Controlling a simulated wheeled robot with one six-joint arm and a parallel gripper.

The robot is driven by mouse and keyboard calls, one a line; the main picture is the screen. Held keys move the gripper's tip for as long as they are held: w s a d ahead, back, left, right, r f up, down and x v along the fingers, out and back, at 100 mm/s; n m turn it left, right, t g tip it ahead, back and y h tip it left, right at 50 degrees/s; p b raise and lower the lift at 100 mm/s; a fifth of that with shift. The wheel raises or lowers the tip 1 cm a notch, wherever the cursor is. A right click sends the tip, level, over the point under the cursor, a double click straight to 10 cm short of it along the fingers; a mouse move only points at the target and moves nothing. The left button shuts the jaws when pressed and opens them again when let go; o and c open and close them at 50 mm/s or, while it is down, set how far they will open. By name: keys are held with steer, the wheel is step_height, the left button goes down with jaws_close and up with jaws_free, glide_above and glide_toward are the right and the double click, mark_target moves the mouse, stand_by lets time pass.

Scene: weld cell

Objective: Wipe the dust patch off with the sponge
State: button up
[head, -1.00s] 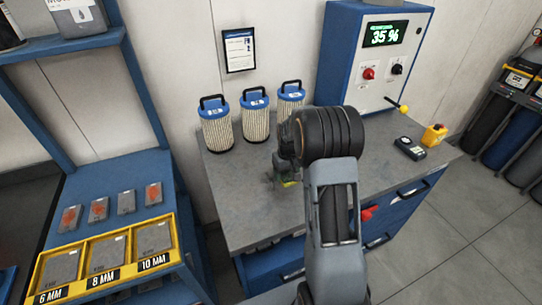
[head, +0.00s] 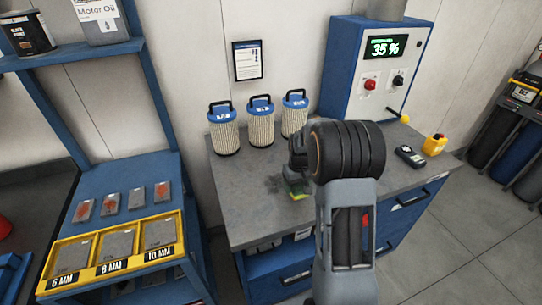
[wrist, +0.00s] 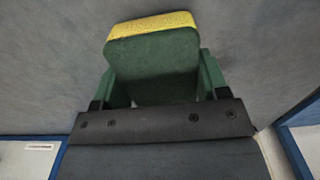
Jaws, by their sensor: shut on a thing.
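My gripper (wrist: 157,78) is shut on the sponge (wrist: 152,22), which has a dark green body and a yellow face. In the head view the sponge (head: 299,196) shows only as a small bit of green and yellow below my wrist, low over the grey bench top or touching it; I cannot tell which. The dust patch (head: 272,183) is a dark smudge on the bench top just left of the sponge. My arm may hide part of it.
Several blue-capped filters (head: 260,122) stand along the back of the bench top (head: 238,197). A blue control box (head: 374,70) reading 35 % stands at the back right. A black handheld device (head: 409,156) and a yellow item (head: 434,145) lie at the right.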

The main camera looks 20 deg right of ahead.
steer(key=r, duration=0.1)
steer(key=r+p, duration=0.1)
steer(key=shift+s+d+r, duration=0.15)
steer(key=shift+d+r, duration=0.05)
steer(key=shift+r, duration=0.15)
steer(key=shift+a+r+p, duration=0.1)
steer(key=shift+r+p, duration=1.15)
steer(key=shift+r, duration=0.25)
